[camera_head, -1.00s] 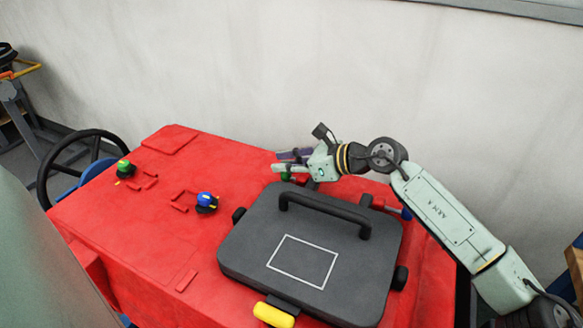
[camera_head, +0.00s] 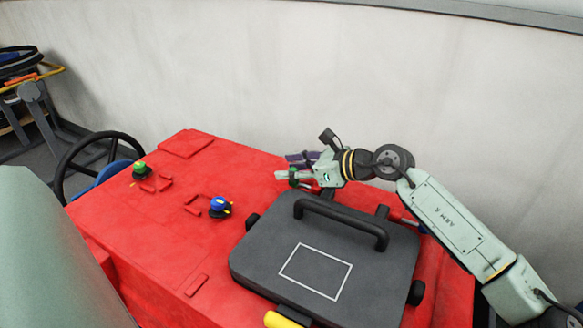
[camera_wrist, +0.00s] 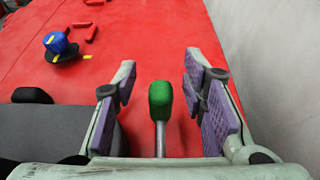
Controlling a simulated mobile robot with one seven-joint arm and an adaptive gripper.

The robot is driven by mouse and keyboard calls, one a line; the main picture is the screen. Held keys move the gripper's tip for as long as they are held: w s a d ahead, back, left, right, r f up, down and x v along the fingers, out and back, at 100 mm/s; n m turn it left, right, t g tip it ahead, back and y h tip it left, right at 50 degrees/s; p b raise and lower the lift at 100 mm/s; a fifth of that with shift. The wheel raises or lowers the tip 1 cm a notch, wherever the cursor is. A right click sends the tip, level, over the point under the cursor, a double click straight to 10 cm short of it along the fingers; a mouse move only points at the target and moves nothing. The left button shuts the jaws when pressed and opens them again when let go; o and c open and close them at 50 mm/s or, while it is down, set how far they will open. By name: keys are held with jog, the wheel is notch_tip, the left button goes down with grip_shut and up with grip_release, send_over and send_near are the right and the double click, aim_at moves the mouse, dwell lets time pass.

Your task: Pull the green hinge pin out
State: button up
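The green hinge pin (camera_wrist: 160,100) has a rounded green head on a thin metal shaft. In the wrist view its head stands between my two purple-padded fingers, with a gap on each side. My gripper (camera_wrist: 160,68) is open and around the pin, not closed on it. In the head view the pin's green head (camera_head: 293,178) shows beside my gripper (camera_head: 285,167), at the far edge of the dark lid (camera_head: 316,270). The lower end of the shaft is hidden.
The lid has a raised black handle (camera_head: 340,218) close to my gripper. A blue knob (camera_head: 219,205) and a green knob (camera_head: 140,169) stand on the red tank top (camera_head: 150,240). A pale wall (camera_head: 300,80) rises behind.

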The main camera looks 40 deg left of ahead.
jog(key=v, duration=1.2)
